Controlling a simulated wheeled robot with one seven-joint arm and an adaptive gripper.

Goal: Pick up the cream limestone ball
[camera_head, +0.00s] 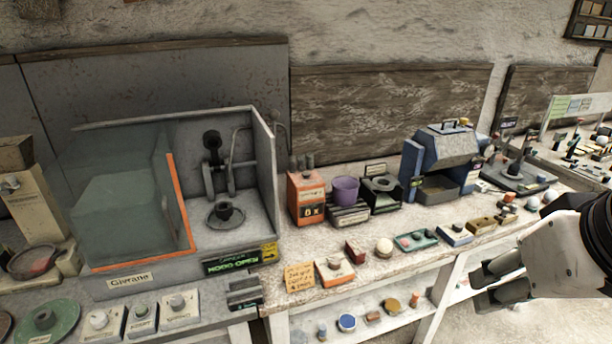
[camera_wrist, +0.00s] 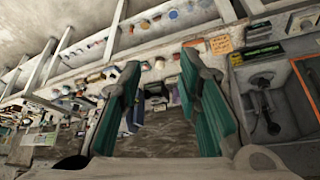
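The cream limestone ball (camera_head: 384,247) is a small pale sphere on the front part of the workbench top. It sits between a small dark red block (camera_head: 355,252) and a green tray (camera_head: 415,240). In the wrist view a small pale round thing (camera_wrist: 160,64), apparently this ball, shows beyond and between the fingertips. My gripper (camera_head: 480,286) is at the lower right of the head view, in front of the bench and right of the ball, well apart from it. In the wrist view my gripper (camera_wrist: 160,72) has its two green-padded fingers spread, with nothing held between them.
An orange-and-white tray (camera_head: 335,271) and an orange note (camera_head: 300,276) lie left of the ball. Behind stand an orange box (camera_head: 307,198), a purple cup (camera_head: 345,190) and a blue machine (camera_head: 440,165). A lower shelf (camera_head: 385,330) holds several small items.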

